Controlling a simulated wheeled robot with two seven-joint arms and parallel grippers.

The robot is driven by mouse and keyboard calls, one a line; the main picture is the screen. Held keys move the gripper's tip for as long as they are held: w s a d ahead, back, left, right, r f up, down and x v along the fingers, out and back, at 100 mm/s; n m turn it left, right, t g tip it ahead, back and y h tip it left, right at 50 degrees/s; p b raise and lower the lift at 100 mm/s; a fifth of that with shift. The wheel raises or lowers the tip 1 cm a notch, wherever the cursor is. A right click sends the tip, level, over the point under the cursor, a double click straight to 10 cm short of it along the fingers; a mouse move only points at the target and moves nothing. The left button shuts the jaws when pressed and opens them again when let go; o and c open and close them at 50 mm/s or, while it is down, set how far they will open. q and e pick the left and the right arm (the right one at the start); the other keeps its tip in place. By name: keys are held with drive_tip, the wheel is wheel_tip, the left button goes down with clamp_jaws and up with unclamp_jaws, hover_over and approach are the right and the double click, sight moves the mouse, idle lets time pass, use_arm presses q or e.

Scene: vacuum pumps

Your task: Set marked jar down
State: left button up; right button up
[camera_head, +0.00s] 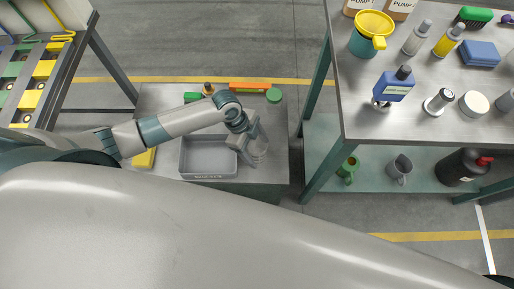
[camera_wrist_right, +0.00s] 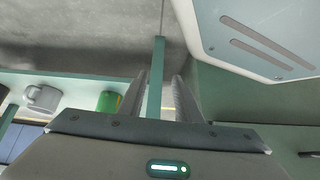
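I cannot tell for sure which thing is the marked jar. On the right-hand table in the head view stand a silver jar with a dark band (camera_head: 437,102), a white-topped jar (camera_head: 473,103) and a grey jar (camera_head: 505,101) at the picture's edge. My left gripper (camera_head: 256,150) points down at the right end of a grey tray (camera_head: 207,178). Its fingers blend with pale grey shapes, so I cannot tell whether it holds anything. My right gripper (camera_wrist_right: 159,85) shows in the right wrist view with its fingers apart and nothing between them. A table post stands behind the gap.
A blue pump bottle (camera_head: 393,86), a teal pot with a yellow funnel (camera_head: 367,36) and bottles stand on the right table. Its lower shelf holds a green mug (camera_head: 348,169), a grey mug (camera_head: 399,168) and a black bottle (camera_head: 461,168). A slotted rack (camera_head: 38,70) stands left.

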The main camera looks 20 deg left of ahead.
sight(252, 143)
idle(0.4)
use_arm(q)
drive_tip(key=shift+f+b, duration=0.1)
drive_tip(key=shift+b, duration=0.3)
drive_tip(key=v, duration=0.4)
drive_tip(key=shift+a+b, duration=0.2)
drive_tip(key=shift+b, duration=0.2)
drive_tip(key=b+v, duration=0.1)
drive_tip(key=v, duration=1.2)
drive_tip(key=shift+r, duration=0.2)
use_arm(e)
drive_tip(key=shift+w, duration=1.1)
use_arm(q)
drive_tip(key=shift+s, duration=0.2)
